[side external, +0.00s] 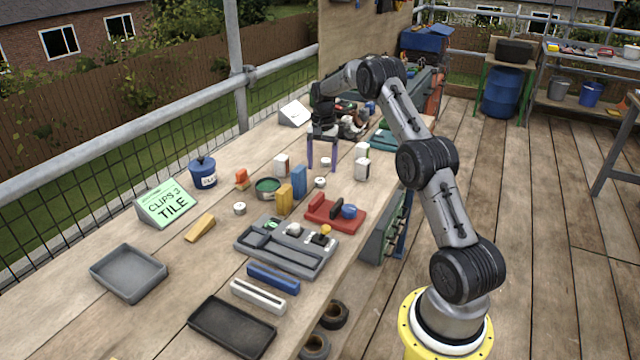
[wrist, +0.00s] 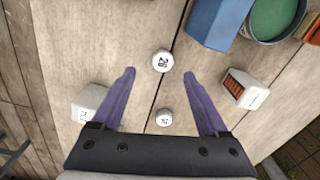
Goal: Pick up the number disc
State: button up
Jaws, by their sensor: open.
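My gripper (side external: 322,168) is open, its two purple fingers pointing down above the bench. In the wrist view, a white round number disc (wrist: 162,62) with dark digits, perhaps 28, lies just ahead of the gap between the fingertips (wrist: 159,73). A second, smaller-looking white disc (wrist: 164,118) lies between the fingers nearer the palm, its mark too small to read. In the side view, one white disc (side external: 320,182) lies just below the fingers and another (side external: 325,161) shows between them. A third disc (side external: 239,208) lies further left. Nothing is held.
White blocks stand either side of the fingers (wrist: 88,103) (wrist: 240,89). A blue block (side external: 299,181), a yellow block (side external: 284,198) and a green-filled tin (side external: 267,187) stand nearby. A grey tray (side external: 128,272) and the sign "CLIPS 3 TILE" (side external: 167,205) are further left.

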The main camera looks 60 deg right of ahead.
aim_at(320, 180)
jog(key=f, duration=0.5)
jog(key=shift+w+a+f, duration=0.1)
jog(key=shift+w, duration=0.15)
grip_shut()
